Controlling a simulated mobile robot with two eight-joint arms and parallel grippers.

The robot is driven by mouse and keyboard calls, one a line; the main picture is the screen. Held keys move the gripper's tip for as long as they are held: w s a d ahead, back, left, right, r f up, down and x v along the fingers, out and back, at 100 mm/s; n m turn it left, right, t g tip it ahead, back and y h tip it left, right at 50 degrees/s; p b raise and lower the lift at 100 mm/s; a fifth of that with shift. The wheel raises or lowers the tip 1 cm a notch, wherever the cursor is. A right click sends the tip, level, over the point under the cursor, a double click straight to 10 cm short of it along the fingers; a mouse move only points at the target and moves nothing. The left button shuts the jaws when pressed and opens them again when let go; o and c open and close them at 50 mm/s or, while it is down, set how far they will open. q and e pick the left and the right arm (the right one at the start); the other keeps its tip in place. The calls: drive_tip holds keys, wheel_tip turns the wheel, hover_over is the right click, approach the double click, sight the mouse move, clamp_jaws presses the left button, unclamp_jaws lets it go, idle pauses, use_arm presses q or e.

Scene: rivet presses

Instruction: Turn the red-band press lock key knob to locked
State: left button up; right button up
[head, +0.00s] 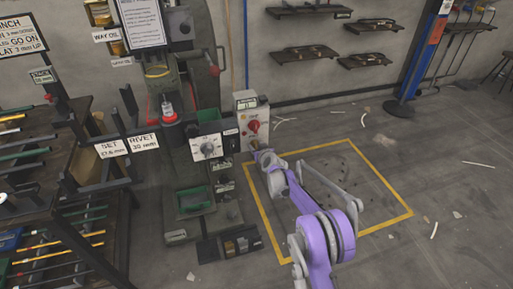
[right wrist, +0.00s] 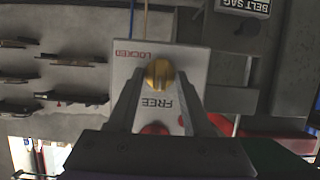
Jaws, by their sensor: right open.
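The press (head: 205,60) stands against the wall in the head view, with a light control box (head: 246,106) on its right side. In the right wrist view the box's panel (right wrist: 126,60) appears upside down, with the words LOCKED and FREE. A yellow lock key knob (right wrist: 158,74) sits between these words. My right gripper (right wrist: 160,82) is open, with its fingers on either side of the knob; whether they touch it is unclear. In the head view my right gripper (head: 262,156) is at the lower part of the box. My left gripper is not in view.
A red knob (head: 253,126) is on the box above my right gripper. A tool rack (head: 50,190) stands at far left. Floor inside the yellow outline (head: 381,180) is mostly clear.

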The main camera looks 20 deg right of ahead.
clamp_jaws()
drive_tip(key=shift+r+m+y+p, duration=0.15)
drive_tip(key=shift+m+y+p, duration=0.15)
drive_tip(key=shift+p, duration=0.45)
drive_tip(key=shift+d+f+m+t+y+b, duration=0.2)
drive_tip(key=shift+m+t+y, duration=0.25)
drive_tip(key=shift+m+y, duration=1.15)
drive_tip(key=shift+d+f+m+t+y+b, duration=0.2)
drive_tip(key=shift+m+t+y, duration=0.35)
drive_tip(key=shift+m, duration=2.1)
drive_tip(key=shift+d+f+m+t+y+b, duration=0.1)
drive_tip(key=shift+f+m+t+y, duration=0.25)
drive_tip(key=shift+m+y, duration=1.25)
drive_tip(key=shift+r+m+h, duration=0.1)
drive_tip(key=shift+m+h, duration=0.45)
drive_tip(key=shift+m, duration=0.1)
unclamp_jaws()
